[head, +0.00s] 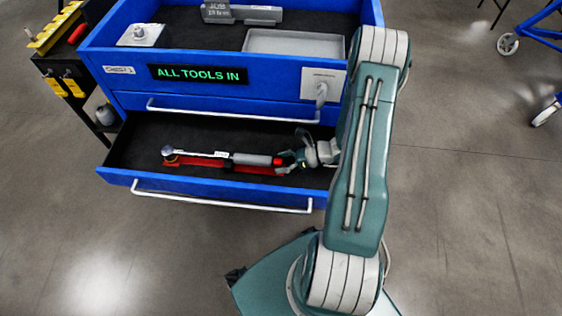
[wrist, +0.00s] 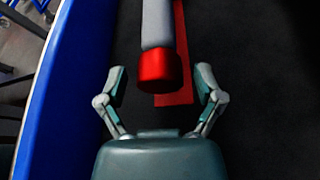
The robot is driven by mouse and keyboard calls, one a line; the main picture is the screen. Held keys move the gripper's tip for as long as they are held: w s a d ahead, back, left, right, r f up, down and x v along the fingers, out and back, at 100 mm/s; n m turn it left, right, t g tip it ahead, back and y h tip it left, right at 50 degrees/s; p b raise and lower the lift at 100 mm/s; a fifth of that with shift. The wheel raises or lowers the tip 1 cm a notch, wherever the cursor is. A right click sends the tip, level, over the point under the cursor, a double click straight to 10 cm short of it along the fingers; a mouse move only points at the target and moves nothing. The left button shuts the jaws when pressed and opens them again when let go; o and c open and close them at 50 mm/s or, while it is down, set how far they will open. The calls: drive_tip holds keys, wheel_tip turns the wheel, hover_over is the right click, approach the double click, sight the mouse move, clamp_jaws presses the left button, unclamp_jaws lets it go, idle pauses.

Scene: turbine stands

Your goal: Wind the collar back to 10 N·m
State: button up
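A torque wrench (head: 246,159) with a grey handle lies in the open lower drawer, along a red strip (head: 187,160). Its ratchet head is at the left and its red collar (head: 278,161) is at the right end. In the wrist view the red collar (wrist: 158,70) sits on the end of the grey handle (wrist: 158,22). My gripper (wrist: 160,72) is open, with one fingertip on each side of the collar and a gap on both sides. In the head view my gripper (head: 293,157) comes in from the right. The torque scale is not readable.
The blue drawer wall (wrist: 66,90) runs close to the left finger in the wrist view. The lower drawer's front handle (head: 222,203) is below. The upper tray of the blue cabinet (head: 250,74) reads "ALL TOOLS IN". A dark cart (head: 65,65) stands at the left.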

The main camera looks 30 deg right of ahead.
drive_tip(key=v, duration=1.2)
drive_tip(key=shift+f, duration=0.2)
